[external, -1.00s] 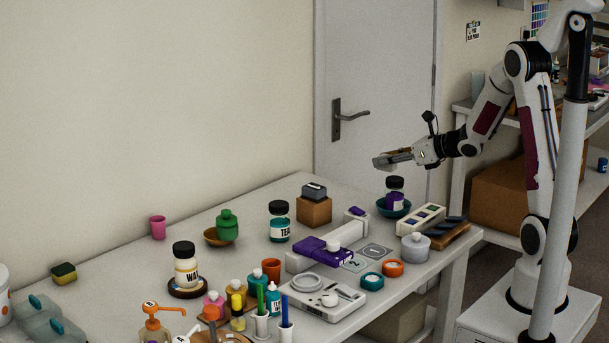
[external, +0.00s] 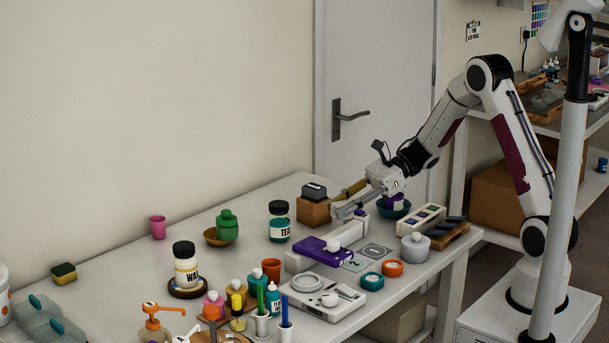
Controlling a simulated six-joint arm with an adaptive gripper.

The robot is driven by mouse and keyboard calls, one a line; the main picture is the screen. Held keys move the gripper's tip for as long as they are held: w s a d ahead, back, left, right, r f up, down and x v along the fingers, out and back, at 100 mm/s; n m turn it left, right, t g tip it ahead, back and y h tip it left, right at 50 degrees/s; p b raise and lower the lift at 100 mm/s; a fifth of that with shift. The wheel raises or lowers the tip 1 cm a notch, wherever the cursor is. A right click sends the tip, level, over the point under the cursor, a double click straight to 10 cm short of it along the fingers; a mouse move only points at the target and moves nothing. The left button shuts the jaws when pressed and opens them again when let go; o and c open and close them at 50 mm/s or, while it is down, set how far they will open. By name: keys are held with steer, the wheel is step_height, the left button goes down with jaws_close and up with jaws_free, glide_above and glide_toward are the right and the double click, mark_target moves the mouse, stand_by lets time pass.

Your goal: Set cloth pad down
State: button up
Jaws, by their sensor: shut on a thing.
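My gripper (external: 345,210) is low over the far right part of the table, pointing down to the left, just right of a brown block (external: 314,211) with a dark grey item on top. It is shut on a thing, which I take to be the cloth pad. The fingers largely hide it, so its shape and colour are not clear. The gripper is close above the far end of a long white block (external: 337,240). I cannot tell whether the pad touches anything.
A teal bowl (external: 394,210) with a jar stands right of the gripper, partly hidden by it. A black-lidded jar (external: 279,222) stands to the left. A purple item (external: 316,250) lies in front. The back left tabletop (external: 110,262) is mostly clear.

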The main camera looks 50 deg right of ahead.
steer(key=s+a+r+n+g+y, duration=0.1)
steer(key=s+n+g, duration=0.3)
steer(key=s, duration=0.4)
steer(key=shift+s+a+g, duration=0.3)
steer(key=shift+a, duration=0.5)
glide_above(361, 262)
steer(key=shift+f, duration=2.5)
steer(key=shift+f, duration=2.25)
steer(key=shift+f, duration=0.25)
steer(key=o, duration=1)
